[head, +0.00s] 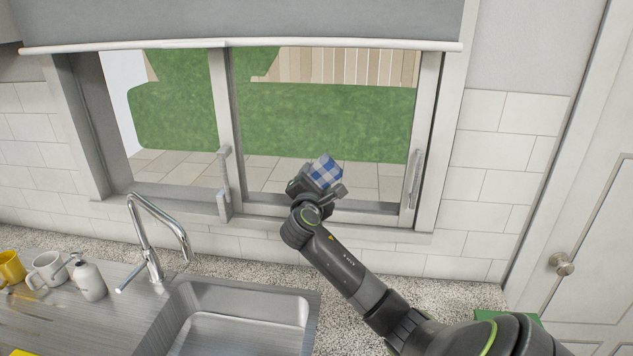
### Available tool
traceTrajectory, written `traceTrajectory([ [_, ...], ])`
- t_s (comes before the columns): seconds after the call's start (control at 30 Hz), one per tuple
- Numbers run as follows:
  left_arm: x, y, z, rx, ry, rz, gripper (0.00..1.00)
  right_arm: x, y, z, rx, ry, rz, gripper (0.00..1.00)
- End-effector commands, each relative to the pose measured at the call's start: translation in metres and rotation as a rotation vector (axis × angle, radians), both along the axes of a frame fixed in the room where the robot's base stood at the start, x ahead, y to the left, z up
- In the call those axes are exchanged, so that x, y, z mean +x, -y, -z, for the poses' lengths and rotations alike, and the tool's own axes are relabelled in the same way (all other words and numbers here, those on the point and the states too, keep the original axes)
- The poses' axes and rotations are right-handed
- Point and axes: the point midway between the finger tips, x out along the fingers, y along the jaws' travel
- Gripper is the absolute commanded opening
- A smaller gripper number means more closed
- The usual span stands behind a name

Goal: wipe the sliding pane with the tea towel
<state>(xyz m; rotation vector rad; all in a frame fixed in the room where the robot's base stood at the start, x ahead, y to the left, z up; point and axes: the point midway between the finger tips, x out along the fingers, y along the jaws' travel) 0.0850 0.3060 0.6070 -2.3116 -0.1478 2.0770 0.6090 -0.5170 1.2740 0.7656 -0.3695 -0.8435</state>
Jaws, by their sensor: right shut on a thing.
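The tea towel (324,170) is a blue and white checked cloth, bunched small. My right gripper (322,182) is shut on it and holds it up in front of the lower middle of the sliding pane (370,115). I cannot tell whether the towel touches the glass. The sliding pane is the right-hand part of the window, in a grey frame with an upright handle (416,178) on its right side. Green hedge and paving show through it. My left gripper is not in view.
A steel sink (245,310) with a tall curved tap (150,235) is below the window. A soap bottle (89,280), a white mug (47,268) and a yellow mug (11,267) stand at the left. A grey blind (240,22) hangs above. A white door (590,240) is at right.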

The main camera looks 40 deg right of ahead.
Motion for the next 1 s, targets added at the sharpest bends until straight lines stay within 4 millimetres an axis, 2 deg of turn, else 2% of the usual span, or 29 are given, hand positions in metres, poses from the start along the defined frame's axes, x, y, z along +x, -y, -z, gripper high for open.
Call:
traceTrajectory([
  [0.07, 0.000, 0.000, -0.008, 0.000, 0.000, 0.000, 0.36, 0.001, 0.001, -0.009, -0.003, 0.001, 0.000, 0.43],
  [0.17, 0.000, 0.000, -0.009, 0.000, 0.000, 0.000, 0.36, -0.001, 0.003, -0.009, -0.003, 0.000, 0.000, 0.43],
  [0.53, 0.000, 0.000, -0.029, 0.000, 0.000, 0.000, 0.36, -0.027, 0.022, -0.009, -0.004, -0.002, 0.002, 0.43],
  [0.83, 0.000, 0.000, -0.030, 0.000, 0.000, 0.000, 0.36, -0.036, 0.028, -0.007, -0.005, 0.000, 0.002, 0.43],
  [1.0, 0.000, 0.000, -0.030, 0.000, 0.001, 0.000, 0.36, -0.048, 0.037, -0.007, -0.005, -0.001, 0.002, 0.43],
])
